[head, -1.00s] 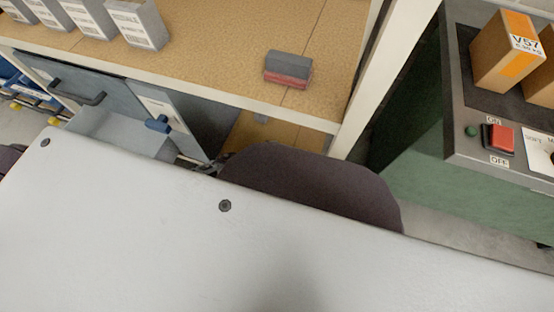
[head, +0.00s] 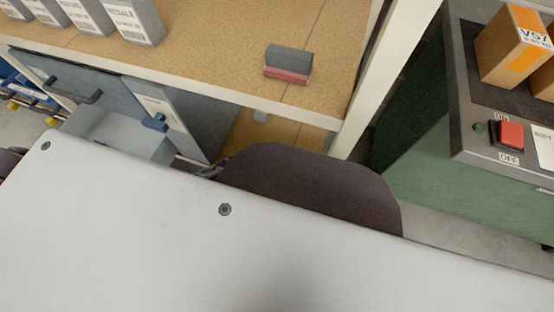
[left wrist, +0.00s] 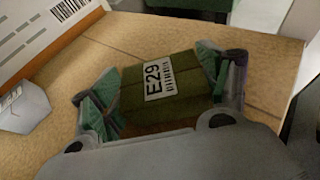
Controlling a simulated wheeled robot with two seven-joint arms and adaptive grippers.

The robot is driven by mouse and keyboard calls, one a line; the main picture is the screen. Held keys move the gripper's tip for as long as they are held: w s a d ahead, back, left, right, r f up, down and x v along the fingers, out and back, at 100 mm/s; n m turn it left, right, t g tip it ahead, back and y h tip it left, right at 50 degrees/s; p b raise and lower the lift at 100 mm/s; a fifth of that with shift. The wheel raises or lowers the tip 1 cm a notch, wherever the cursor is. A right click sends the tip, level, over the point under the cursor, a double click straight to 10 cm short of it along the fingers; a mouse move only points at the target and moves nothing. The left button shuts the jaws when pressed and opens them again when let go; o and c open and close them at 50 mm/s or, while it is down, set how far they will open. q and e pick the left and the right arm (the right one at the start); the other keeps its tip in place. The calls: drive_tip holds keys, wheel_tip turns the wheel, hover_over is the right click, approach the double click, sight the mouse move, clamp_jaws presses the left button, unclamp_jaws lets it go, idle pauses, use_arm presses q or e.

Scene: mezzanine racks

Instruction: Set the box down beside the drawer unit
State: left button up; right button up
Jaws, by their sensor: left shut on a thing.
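The olive-brown box (left wrist: 172,91) with a white label reading E29 shows in the left wrist view. My left gripper (left wrist: 160,88) is shut on it, with green-padded fingers at both sides. The box is over a tan wooden board (left wrist: 130,38); whether it touches the board I cannot tell. The grey-blue drawer unit (head: 190,105) stands under the shelf at the left in the head view, with a drawer (head: 110,137) pulled out. The box and both grippers are not visible in the head view.
The tan shelf (head: 200,62) holds grey file boxes (head: 134,22) and a dark block with a red base (head: 288,64). A green machine (head: 430,150) with a red switch (head: 510,133) and cartons (head: 512,45) is at the right. A grey container (left wrist: 24,109) is left of the gripper.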

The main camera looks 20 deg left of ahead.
use_arm(q)
drive_tip(key=shift+f, duration=0.1)
idle(0.3)
drive_tip(key=o, duration=1)
drive_tip(key=shift+o, duration=0.2)
drive_tip(key=shift+r, duration=0.2)
